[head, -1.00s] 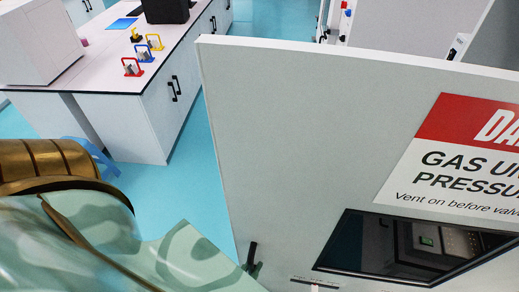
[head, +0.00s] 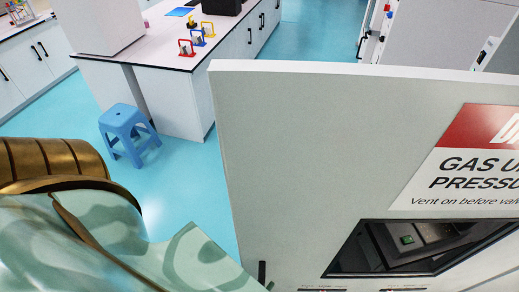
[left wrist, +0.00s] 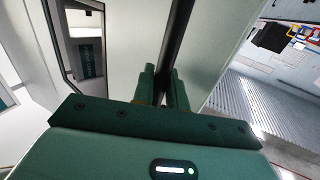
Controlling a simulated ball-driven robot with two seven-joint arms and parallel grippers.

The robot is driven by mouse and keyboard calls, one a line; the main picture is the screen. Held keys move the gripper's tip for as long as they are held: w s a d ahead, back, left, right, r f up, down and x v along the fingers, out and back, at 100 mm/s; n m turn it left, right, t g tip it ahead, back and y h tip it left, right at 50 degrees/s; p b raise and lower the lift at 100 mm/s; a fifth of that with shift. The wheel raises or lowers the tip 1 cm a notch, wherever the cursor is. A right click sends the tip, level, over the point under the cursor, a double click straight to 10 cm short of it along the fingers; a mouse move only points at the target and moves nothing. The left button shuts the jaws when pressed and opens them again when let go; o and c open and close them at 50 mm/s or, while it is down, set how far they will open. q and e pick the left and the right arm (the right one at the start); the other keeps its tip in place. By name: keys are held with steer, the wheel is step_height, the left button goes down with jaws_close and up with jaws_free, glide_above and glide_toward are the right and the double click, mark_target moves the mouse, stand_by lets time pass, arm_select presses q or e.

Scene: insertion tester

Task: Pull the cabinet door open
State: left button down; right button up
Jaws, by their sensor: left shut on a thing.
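The cabinet door (head: 290,150) is a pale grey panel filling the right of the head view. It has a red-and-white warning sign (head: 465,165) and a dark window (head: 400,248). Its black bar handle (head: 262,272) shows at the bottom, near the door's left edge, and runs up through the left wrist view (left wrist: 178,40). My left gripper (left wrist: 163,85) is shut on the handle, with a green finger on each side of it. In the head view my left forearm hides the area left of the handle. How far the door stands open cannot be told. My right gripper is out of view.
A blue stool (head: 128,132) stands on the turquoise floor left of the door. Behind it is a white bench (head: 165,85) with small red, blue and yellow items. Open floor (head: 195,190) lies between the stool and the door.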

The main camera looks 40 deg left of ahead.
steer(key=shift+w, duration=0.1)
arm_select(q)
steer(key=c, duration=1.5)
jaws_free()
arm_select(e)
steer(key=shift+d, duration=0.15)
arm_select(q)
steer(key=shift+w, duration=0.1)
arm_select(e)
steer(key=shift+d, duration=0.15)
